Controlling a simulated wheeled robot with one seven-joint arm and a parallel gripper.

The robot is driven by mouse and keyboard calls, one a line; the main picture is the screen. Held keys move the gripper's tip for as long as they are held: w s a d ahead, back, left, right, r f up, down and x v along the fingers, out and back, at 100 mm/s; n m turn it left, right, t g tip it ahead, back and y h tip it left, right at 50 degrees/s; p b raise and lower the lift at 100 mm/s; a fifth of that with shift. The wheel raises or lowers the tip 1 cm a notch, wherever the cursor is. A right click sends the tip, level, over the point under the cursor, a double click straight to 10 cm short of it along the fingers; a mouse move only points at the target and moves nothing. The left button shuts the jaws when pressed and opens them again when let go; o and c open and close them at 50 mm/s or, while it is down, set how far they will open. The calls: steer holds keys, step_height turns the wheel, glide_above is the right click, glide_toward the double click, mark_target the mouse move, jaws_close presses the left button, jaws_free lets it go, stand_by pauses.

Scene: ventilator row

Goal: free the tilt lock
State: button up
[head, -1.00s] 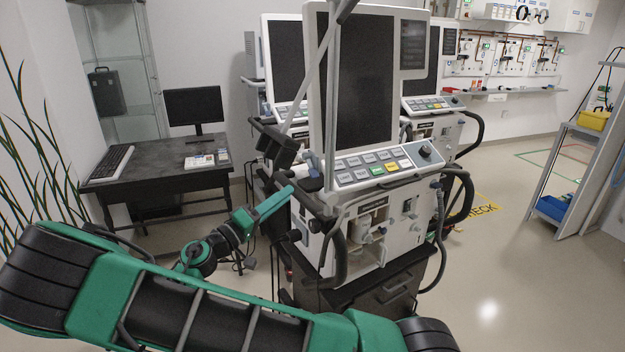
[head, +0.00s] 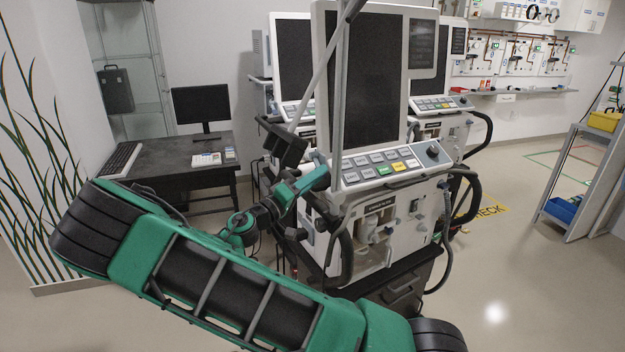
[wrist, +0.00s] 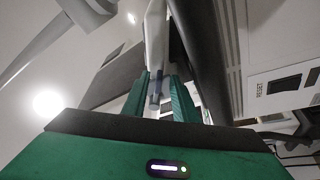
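The nearest ventilator (head: 385,222) stands at the centre, with its tall screen (head: 362,80) above a sloped key panel (head: 392,166). My gripper (head: 322,174) is at the left end of this panel, close to the screen's lower left side. In the wrist view my two green fingers (wrist: 158,95) stand apart. A pale bar (wrist: 156,42) with a blue-grey end (wrist: 154,100) shows between them; I cannot tell whether they touch it. It may be the tilt lock, but no label on it is readable. In the head view my gripper hides this spot.
A thin grey pole (head: 322,80) slants in front of the screen, with a dark box-like holder (head: 285,146) beside my gripper. A black side handle (head: 346,255) curves below. A desk (head: 180,160) stands left; open floor (head: 520,270) lies right.

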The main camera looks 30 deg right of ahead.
jaws_close()
steer(key=shift+a+f, duration=0.1)
steer(key=shift+f, duration=0.1)
stand_by(1.1)
